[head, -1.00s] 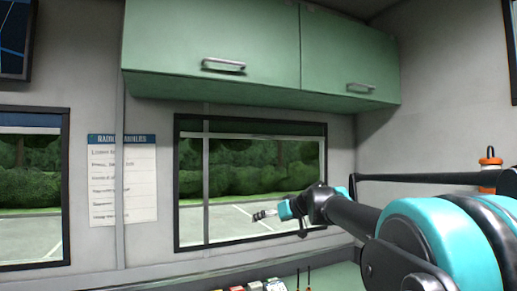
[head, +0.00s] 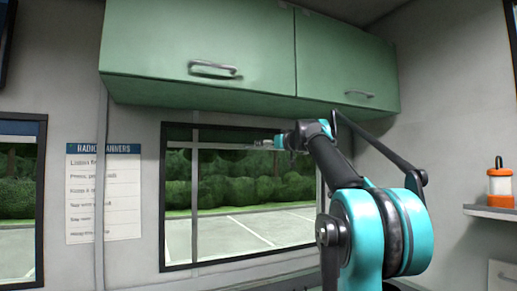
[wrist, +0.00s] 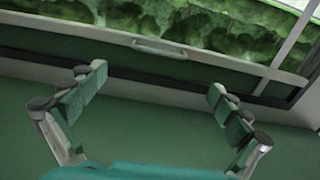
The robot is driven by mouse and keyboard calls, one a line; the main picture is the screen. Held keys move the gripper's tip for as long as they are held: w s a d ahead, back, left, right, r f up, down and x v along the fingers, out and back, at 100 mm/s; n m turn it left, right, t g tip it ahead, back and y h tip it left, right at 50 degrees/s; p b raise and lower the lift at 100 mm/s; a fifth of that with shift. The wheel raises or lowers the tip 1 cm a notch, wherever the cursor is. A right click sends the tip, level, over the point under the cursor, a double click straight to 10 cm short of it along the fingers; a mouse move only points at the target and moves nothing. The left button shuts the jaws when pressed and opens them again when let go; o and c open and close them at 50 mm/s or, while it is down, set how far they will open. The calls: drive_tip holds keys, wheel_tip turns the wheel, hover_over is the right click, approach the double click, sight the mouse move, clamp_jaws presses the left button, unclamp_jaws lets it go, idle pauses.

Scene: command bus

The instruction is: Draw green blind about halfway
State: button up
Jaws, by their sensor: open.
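The green blind (head: 225,134) is a narrow dark green strip rolled up at the top of the window, with a pale bar along its lower edge. In the wrist view the blind (wrist: 100,47) crosses the picture as a green band, with a light grey handle (wrist: 160,47) on its pale bar. My gripper (head: 262,143) is at the height of the bar, toward the window's right side. In the wrist view my gripper (wrist: 157,80) is open and empty, its two fingers wide apart. The handle lies beyond the fingertips, between them in the picture, and looks apart from them.
A green overhead cabinet (head: 200,45) with two handles hangs just above the window. A paper list (head: 103,195) is on the wall to the left. An orange and white lantern (head: 500,183) stands on a shelf at right. The window area below the blind is clear.

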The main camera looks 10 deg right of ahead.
drive_tip(key=x, duration=1.1)
drive_tip(key=shift+w+a+f, duration=0.1)
drive_tip(key=shift+w, duration=0.2)
drive_tip(key=c, duration=1.3)
drive_tip(key=shift+f, duration=0.1)
drive_tip(key=shift+c, duration=0.3)
